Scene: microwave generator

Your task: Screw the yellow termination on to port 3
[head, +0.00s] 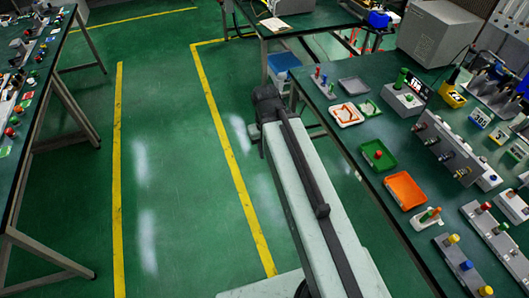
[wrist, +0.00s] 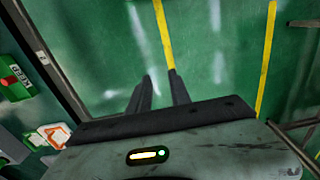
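In the head view, a yellow-capped piece (head: 453,239) stands on a grey block at the lower right, in a row with a blue one. Another yellow-capped piece (head: 486,291) is at the bottom edge. I cannot tell which is the termination. A grey box with several connectors (head: 437,140) stands on the right bench; port numbers are too small to read, so port 3 cannot be picked out. My gripper (wrist: 160,75) shows in the wrist view with its two dark fingers apart and nothing between them, over the green floor.
The right bench (head: 352,147) carries an orange tray (head: 405,190), a green tray (head: 378,154), a white-and-orange tray (head: 346,114) and numbered blocks. A second bench (head: 60,45) stands at the left. A blue bin (head: 283,62) is under the far table.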

